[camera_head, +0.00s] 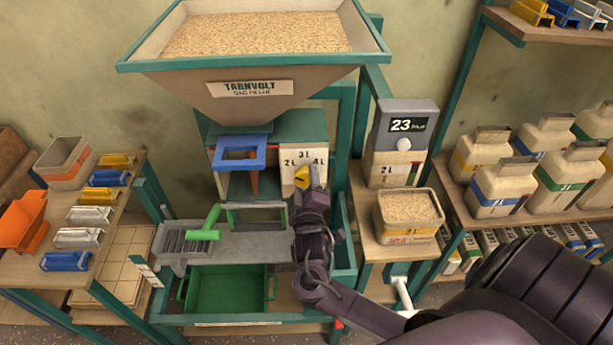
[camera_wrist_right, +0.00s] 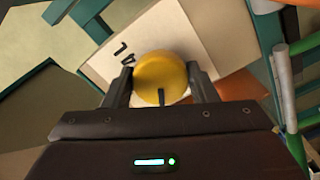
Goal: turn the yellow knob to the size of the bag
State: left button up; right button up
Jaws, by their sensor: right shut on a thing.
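The yellow knob (camera_head: 303,176) sits on a pale dial panel (camera_head: 288,164) on the front of the bag filler, with 2 L, 3 L and 4 L printed around it. My right gripper (camera_head: 305,190) is shut on the knob and covers its lower part. In the right wrist view the round knob (camera_wrist_right: 160,75) lies between both fingers, with a dark mark on its near side and the 4 L lettering beyond. I cannot tell surely which size it points to. An open, grain-filled bag (camera_head: 410,232) with a yellow band stands right of the machine. My left gripper is out of view.
A grain hopper (camera_head: 250,90) tops the machine. A blue frame (camera_head: 240,152), a green-handled slide (camera_head: 205,228) and a green bin (camera_head: 225,290) are left of my arm. A display box (camera_head: 402,130) reads 23. Closed bags (camera_head: 500,190) fill the right shelf; coloured frames (camera_head: 78,238) lie left.

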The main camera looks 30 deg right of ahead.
dwell(0.3)
jog(key=o, duration=1)
jog(key=shift+c, duration=0.2)
jog(key=b+v, duration=0.2)
jog(key=v, duration=0.5)
jog(key=shift+s+a, duration=0.2)
jog(key=shift+s, duration=0.15)
